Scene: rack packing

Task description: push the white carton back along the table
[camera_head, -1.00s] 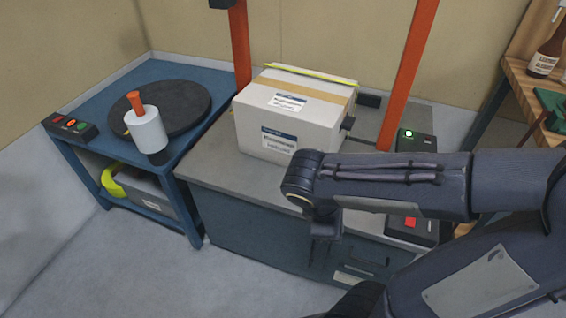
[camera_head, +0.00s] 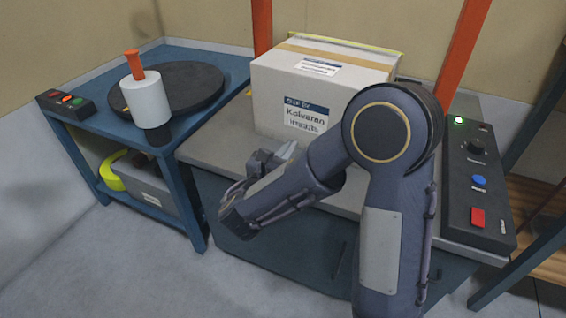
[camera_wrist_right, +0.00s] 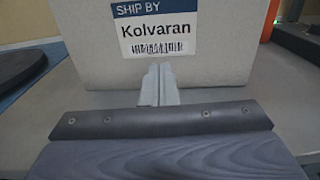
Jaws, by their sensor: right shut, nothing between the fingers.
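The white carton (camera_head: 270,95) stands upright on the grey table (camera_head: 215,145), between two orange posts. Its front bears a "Ship by Kolvaran" label, and brown tape runs across its top. My right arm hides its lower right front. My right gripper (camera_head: 286,152) is low in front of the carton, its fingers pointing at the front face. In the right wrist view the fingers (camera_wrist_right: 160,82) are shut together and empty, just below the label on the carton (camera_wrist_right: 220,60). I cannot tell whether the tips touch it. My left gripper is not in view.
A blue stand (camera_head: 85,125) at left holds a black turntable (camera_head: 190,85) and a white roll with an orange handle (camera_head: 148,100). A black control box (camera_head: 478,190) with red and blue buttons is at the table's right. An orange post (camera_head: 460,65) rises behind the carton's right.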

